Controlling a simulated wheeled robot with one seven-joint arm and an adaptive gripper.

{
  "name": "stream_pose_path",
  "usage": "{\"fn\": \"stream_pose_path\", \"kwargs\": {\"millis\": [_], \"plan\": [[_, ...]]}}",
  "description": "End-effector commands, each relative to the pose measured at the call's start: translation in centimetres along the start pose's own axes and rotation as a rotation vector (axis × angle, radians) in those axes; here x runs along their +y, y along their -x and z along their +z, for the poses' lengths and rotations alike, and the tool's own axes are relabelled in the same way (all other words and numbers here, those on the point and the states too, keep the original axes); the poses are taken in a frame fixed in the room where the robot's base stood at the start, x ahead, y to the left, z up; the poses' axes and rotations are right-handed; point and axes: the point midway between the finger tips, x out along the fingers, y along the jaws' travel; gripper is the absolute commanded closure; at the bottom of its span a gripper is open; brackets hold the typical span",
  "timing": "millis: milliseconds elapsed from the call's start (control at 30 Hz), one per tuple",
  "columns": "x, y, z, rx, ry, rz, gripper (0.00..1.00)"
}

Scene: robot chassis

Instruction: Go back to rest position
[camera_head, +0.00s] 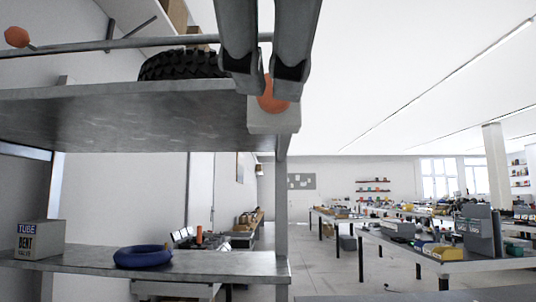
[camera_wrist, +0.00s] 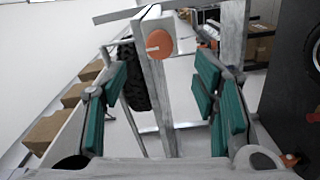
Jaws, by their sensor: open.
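My gripper (camera_wrist: 163,85) is open in the wrist view, with teal pads on both fingers and nothing held between them. Beyond the gap is an orange disc (camera_wrist: 160,44) on a pale block at a shelf post; it seems apart from the fingers. In the head view an orange round part (camera_head: 272,95) shows at the corner of the upper shelf (camera_head: 120,122). Two grey bars of mine come down from the top edge in front of it and partly hide it; their tips' exact distance from the shelf I cannot tell.
A black tyre (camera_head: 185,66) lies on the upper shelf. A blue ring-shaped tube (camera_head: 142,256) and a box marked TUBE (camera_head: 40,240) are on the lower shelf (camera_head: 220,266). Cardboard boxes (camera_wrist: 50,130) line the left in the wrist view. Workbenches (camera_head: 440,265) stand farther right.

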Motion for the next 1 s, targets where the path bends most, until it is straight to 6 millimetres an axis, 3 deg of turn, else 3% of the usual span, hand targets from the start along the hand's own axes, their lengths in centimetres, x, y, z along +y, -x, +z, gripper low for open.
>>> {"fn": "stream_pose_path", "kwargs": {"millis": [233,367,467,600,700,800,1000], "plan": [[-0.1,-0.2,0.1,-0.003,-0.003,-0.005,0.46],[-2.0,-2.1,1.7,-0.041,-0.048,-0.061,0.46],[-5.3,-5.0,4.7,-0.11,-0.138,-0.156,0.46],[-12.1,-8.8,10.4,-0.251,-0.335,-0.326,0.46],[-17.5,-10.3,14.5,-0.368,-0.5,-0.443,0.46],[-22.7,-10.7,18.1,-0.485,-0.669,-0.543,0.46],[-30.9,-9.5,22.7,-0.693,-0.97,-0.681,0.46]]}}
